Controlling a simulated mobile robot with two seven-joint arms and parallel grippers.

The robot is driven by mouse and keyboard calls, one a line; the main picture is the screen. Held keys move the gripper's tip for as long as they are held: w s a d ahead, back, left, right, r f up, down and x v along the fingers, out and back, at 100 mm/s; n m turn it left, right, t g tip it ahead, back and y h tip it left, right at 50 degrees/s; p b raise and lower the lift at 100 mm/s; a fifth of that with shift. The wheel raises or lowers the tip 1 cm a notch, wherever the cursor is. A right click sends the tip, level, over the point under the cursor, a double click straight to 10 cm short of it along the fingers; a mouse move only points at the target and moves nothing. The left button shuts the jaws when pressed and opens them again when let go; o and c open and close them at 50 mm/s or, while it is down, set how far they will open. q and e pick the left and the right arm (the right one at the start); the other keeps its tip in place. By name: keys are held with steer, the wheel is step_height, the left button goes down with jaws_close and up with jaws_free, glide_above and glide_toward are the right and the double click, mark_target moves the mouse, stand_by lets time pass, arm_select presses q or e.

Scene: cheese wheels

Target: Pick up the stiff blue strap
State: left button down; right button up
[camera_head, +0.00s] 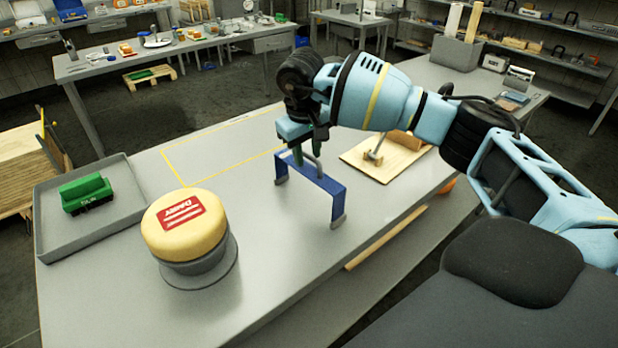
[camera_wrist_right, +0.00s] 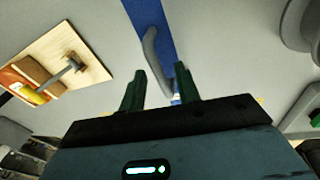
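The stiff blue strap (camera_head: 322,175) stands like an arch on the grey table, with grey feet at its ends and a grey handle (camera_head: 311,157) on its top. My right gripper (camera_head: 305,152) points down at the handle. In the right wrist view its two dark green fingers (camera_wrist_right: 162,78) are apart, and the grey handle (camera_wrist_right: 153,50) shows between and beyond their tips, over the blue strap (camera_wrist_right: 150,14). I cannot tell whether a finger touches the handle. My left gripper is not in view.
A yellow cheese wheel (camera_head: 184,223) sits on a grey round stand left of the strap. A grey tray (camera_head: 122,203) with a green brush (camera_head: 86,193) is at far left. A wooden board (camera_head: 400,163) lies to the right. A yellow outline (camera_head: 190,146) marks bare table behind.

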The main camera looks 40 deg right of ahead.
steer(key=shift+w+d+f, duration=0.1)
steer(key=shift+f, duration=0.65)
steer(key=shift+c, duration=0.4)
jaws_close()
steer(key=shift+r, duration=0.15)
